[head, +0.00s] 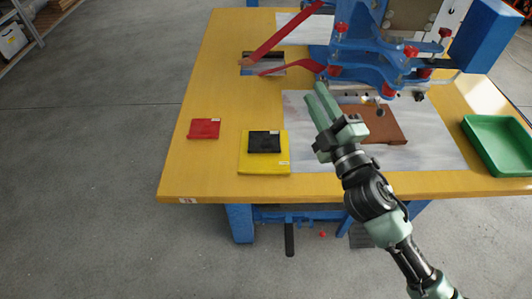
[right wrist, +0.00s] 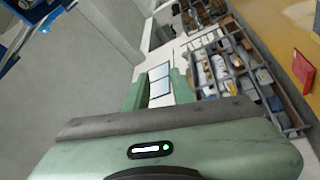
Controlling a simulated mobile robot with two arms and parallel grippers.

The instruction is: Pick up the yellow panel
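The yellow panel (head: 258,168) lies flat near the front edge of the wooden table in the head view. A smaller black panel (head: 264,141) lies on top of it and hides part of its upper middle. My right gripper (head: 320,98) is above the table, to the right of and beyond the yellow panel, and apart from it. In the right wrist view its two green fingers (right wrist: 159,90) stand apart with nothing between them. The yellow panel is not seen in the right wrist view. My left gripper is not in view.
A red panel (head: 204,128) lies left of the yellow one. A brown panel (head: 385,128) lies on a grey sheet (head: 440,155) by my right gripper. A blue machine (head: 375,50) with red straps stands behind. A green tray (head: 497,143) is at the right. The table's left side is mostly clear.

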